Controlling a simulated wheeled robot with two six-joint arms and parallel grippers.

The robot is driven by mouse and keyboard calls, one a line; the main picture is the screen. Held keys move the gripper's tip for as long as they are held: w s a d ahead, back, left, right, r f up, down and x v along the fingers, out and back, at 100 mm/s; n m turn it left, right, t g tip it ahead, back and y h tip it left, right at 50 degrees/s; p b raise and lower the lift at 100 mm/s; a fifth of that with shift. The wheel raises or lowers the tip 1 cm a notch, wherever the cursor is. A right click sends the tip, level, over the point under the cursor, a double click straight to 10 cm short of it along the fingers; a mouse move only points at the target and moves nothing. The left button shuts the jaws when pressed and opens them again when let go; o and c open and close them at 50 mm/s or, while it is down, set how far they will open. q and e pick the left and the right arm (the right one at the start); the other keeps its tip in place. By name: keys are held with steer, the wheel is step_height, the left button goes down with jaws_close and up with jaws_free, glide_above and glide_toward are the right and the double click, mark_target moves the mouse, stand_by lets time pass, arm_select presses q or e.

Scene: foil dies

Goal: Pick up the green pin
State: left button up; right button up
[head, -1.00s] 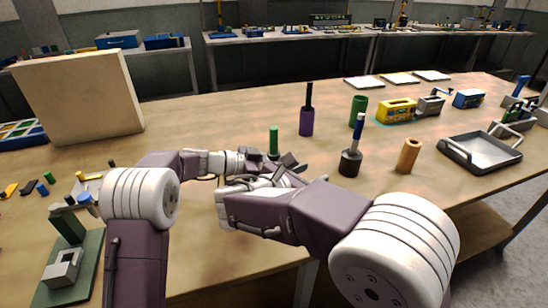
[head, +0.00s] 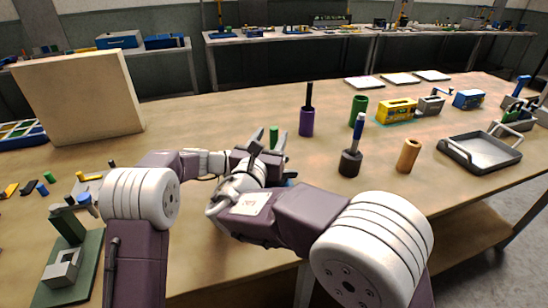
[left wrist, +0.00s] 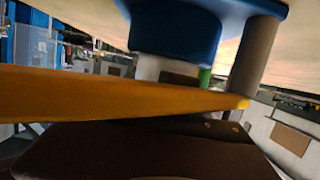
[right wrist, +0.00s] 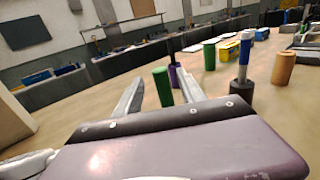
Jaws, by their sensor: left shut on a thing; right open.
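The green pin (head: 274,138) stands upright on the table at the centre of the head view. My right gripper (head: 270,131) is open, its fingers showing on either side of the pin. In the right wrist view the pin (right wrist: 162,86) appears between the two spread fingers; I cannot tell whether either touches it. My left gripper (head: 287,179) is lower and largely hidden behind my right arm. It is shut on a blue part (left wrist: 172,30), which fills much of the left wrist view. The green pin shows faintly behind it there (left wrist: 205,77).
A purple cylinder with a dark rod (head: 306,121) and a green cylinder (head: 358,111) stand behind. A blue-handled piece in a dark base (head: 350,163) and a tan cylinder (head: 408,156) stand right. A grey tray (head: 482,150) lies farther right. A tan panel (head: 80,97) blocks the left.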

mark_target(277, 127)
steer(key=x, duration=0.5)
steer(key=shift+d+r, duration=0.15)
steer(key=shift+r, duration=0.05)
jaws_close()
stand_by(1.1)
